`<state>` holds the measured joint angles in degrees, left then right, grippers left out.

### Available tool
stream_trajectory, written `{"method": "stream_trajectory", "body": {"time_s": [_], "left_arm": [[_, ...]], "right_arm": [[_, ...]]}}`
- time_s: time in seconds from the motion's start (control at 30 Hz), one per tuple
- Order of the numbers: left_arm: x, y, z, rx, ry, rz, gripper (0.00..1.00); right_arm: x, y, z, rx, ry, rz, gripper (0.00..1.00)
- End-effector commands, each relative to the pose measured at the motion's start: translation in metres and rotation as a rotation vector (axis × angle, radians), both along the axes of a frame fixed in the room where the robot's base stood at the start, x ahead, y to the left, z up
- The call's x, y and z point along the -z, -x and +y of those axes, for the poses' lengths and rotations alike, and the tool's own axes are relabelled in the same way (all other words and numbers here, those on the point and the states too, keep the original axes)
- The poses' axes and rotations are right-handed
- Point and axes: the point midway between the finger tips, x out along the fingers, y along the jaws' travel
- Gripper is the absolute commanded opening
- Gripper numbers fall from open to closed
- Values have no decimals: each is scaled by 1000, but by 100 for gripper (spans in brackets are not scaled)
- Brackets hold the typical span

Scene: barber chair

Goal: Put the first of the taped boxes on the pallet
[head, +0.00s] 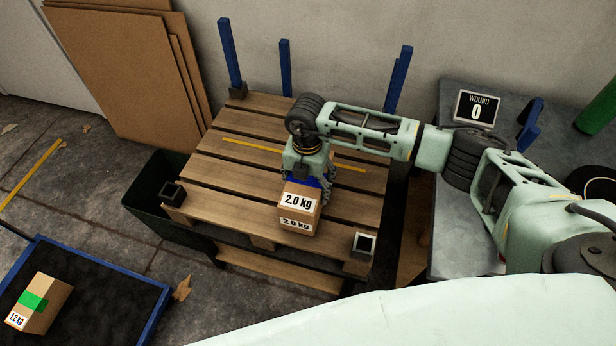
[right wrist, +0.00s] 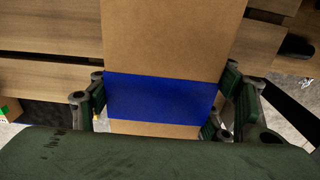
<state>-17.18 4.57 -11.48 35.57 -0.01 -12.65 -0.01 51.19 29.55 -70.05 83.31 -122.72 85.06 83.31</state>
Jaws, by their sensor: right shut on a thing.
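A cardboard box with blue tape and "2.0 kg" labels (head: 299,209) is at the front middle of the wooden pallet (head: 225,170). My right gripper (head: 308,183) is above it with its fingers around its sides. In the right wrist view the fingers (right wrist: 160,100) press on both sides of the blue-taped box (right wrist: 165,40). Whether the box's underside touches the pallet slats is hidden. A second box with green tape and a "1.2 kg" label (head: 40,302) lies on a dark blue-edged platform at the lower left. My left gripper is not in view.
Blue posts (head: 230,55) stand at the pallet's back corners, and dark square sockets (head: 363,245) sit at its front corners. A grey table (head: 440,240) with a "WOUND 0" display (head: 476,109) is at right. A dark bin (head: 150,205) is left of the pallet. Most slats are clear.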

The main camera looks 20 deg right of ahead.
Motion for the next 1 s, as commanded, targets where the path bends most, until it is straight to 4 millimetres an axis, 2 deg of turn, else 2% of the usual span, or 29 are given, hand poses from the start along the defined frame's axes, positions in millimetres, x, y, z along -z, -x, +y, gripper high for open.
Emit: {"method": "stream_trajectory", "body": {"time_s": [0.17, 0.47, 0.5, 0.7, 1.0], "left_arm": [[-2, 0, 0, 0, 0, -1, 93], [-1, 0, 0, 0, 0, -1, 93], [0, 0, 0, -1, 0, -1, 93], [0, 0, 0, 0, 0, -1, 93], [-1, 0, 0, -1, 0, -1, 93]], "right_arm": [[10, -3, 1, 1, -5, -8, 9], [12, -3, 1, 0, -5, -8, 9], [16, 0, 0, 0, -1, -2, 73], [16, 0, 0, 0, -2, -1, 90], [16, 0, 0, 0, -1, -2, 90]]}}
